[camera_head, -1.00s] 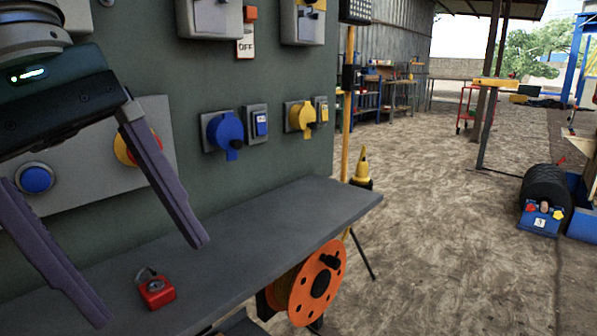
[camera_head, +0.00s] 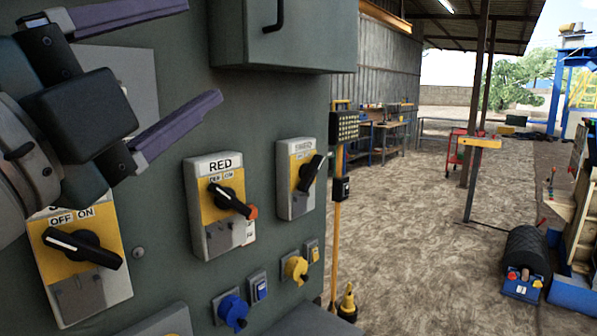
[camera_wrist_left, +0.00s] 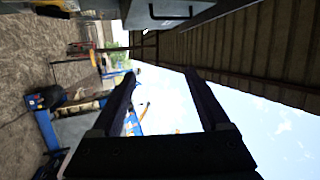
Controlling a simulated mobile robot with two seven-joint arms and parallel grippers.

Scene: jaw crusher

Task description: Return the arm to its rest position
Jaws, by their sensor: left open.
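My left gripper (camera_head: 152,72) is at the upper left of the head view, in front of the green panel (camera_head: 300,100). Its two purple-grey fingers are spread apart and point right, with nothing between them. In the left wrist view the fingers (camera_wrist_left: 162,85) are also apart, with open sky and a roof beyond. My right gripper is in neither view.
The panel carries rotary switches, one marked RED (camera_head: 222,205) and another (camera_head: 82,250) at left. A blue socket (camera_head: 232,310) and a yellow socket (camera_head: 295,268) are below. A grey box (camera_head: 285,35) juts out above. Open dirt ground (camera_head: 410,230) lies to the right.

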